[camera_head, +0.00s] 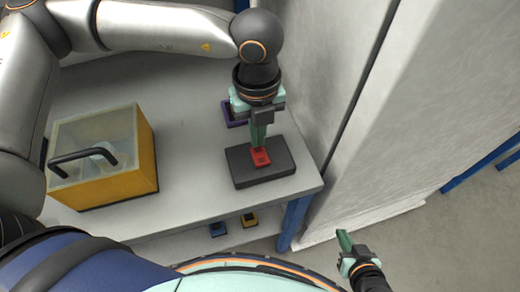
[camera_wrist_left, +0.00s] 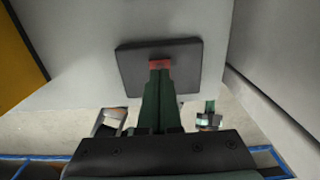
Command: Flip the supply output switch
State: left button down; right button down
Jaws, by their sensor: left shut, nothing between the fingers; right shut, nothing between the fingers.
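A black box (camera_head: 245,172) with a small red switch (camera_head: 260,158) on top sits near the right front corner of the table. My left gripper (camera_head: 258,143) points down, shut and empty, with its fingertips at the red switch and partly covering it. In the left wrist view, the closed fingertips (camera_wrist_left: 159,76) overlap the near edge of the red switch (camera_wrist_left: 160,64) on the black box (camera_wrist_left: 132,72). I cannot tell whether they touch or which way the switch is tilted. My right gripper (camera_head: 344,240) is shut and empty, low beyond the table's front right corner.
A yellow box (camera_head: 143,163) with a clear lid and black handle stands on the table (camera_head: 195,190) at left. A purple-edged block (camera_head: 232,120) lies behind my left gripper. A blue block (camera_head: 218,229) and a yellow block (camera_head: 249,220) sit below. A grey wall (camera_head: 430,110) stands at right.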

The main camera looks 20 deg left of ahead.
aim_at(258, 150)
pick_arm(q)
jog(key=shift+r+p, duration=0.9)
jog(key=shift+r, duration=1.7)
